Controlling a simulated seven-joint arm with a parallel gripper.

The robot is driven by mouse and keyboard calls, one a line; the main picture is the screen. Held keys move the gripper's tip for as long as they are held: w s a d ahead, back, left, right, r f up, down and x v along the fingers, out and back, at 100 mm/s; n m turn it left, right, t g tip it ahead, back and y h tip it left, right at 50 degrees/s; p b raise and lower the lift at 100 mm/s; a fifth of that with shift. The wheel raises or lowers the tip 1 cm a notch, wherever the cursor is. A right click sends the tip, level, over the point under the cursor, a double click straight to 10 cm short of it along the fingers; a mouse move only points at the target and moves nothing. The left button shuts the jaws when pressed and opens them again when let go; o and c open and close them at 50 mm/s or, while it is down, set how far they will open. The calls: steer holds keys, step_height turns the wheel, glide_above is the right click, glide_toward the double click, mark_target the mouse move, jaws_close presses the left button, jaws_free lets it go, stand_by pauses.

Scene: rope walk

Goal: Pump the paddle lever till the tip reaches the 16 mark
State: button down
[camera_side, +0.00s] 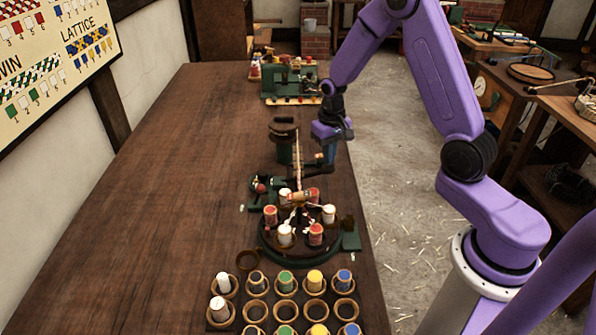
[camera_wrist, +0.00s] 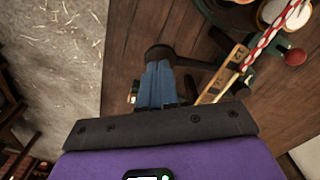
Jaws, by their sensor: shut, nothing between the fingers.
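My gripper (camera_side: 330,158) is shut and empty, its blue fingers pointing down at the right side of the braiding stand. In the wrist view the fingertips (camera_wrist: 158,70) are at the dark rounded paddle of the lever (camera_wrist: 160,53) and overlap it; I cannot tell if they touch.
A round dark carrier (camera_side: 268,249) holds several red and white bobbins below the braid. A rack of coloured bobbins (camera_side: 270,298) stands in front. A green machine (camera_side: 280,88) stands behind. The table's left side (camera_side: 150,200) is clear.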

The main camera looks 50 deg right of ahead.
mark_target(329, 172)
steer(key=shift+d+f, duration=0.1)
steer(key=shift+f, duration=3)
steer(key=shift+r, duration=3.15)
steer(key=shift+f, duration=0.15)
steer(key=shift+f, duration=1.4)
steer(key=shift+r, duration=1.55)
